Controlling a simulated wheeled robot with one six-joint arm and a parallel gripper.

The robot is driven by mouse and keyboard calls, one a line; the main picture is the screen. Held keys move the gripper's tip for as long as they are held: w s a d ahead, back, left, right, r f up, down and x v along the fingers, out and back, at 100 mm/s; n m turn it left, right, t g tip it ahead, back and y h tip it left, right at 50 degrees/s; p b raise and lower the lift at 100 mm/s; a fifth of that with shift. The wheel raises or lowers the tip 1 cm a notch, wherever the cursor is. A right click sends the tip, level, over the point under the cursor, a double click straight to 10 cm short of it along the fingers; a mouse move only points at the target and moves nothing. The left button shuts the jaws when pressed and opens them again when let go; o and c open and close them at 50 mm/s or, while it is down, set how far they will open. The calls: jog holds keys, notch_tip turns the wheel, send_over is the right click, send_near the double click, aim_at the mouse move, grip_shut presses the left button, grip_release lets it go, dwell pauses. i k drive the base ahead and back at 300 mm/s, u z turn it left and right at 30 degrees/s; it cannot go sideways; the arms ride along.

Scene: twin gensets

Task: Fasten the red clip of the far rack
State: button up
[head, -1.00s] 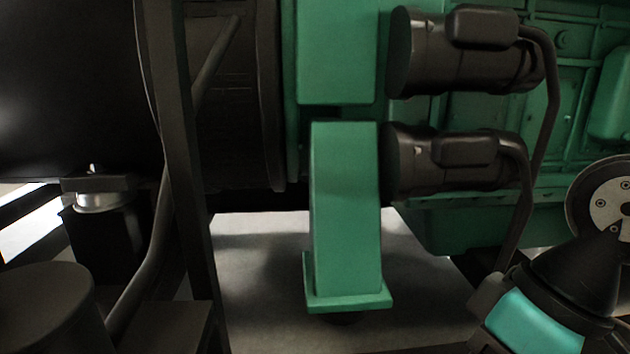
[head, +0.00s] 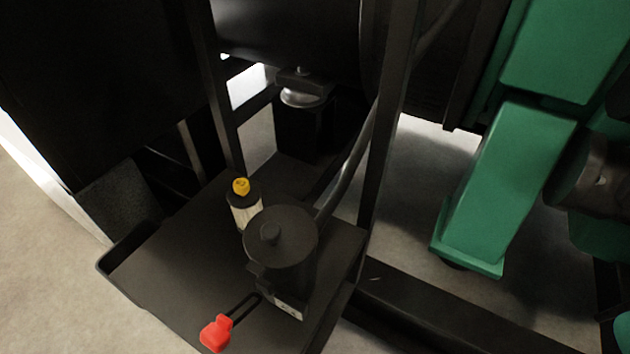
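My gripper is not in view.
A clear canister with a yellow cap (head: 241,187) stands behind the round-topped unit. The dark tray (head: 150,270) has bare room at its left. A black upright post (head: 385,130) and a green engine bracket (head: 510,180) stand to the right. Pale floor shows at far left.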

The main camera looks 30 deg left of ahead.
aim_at(217, 336)
jog(key=u, duration=3)
jog(key=k, duration=1.25)
jog(key=u, duration=1.6)
jog(key=i, duration=1.55)
jog(key=z, duration=0.7)
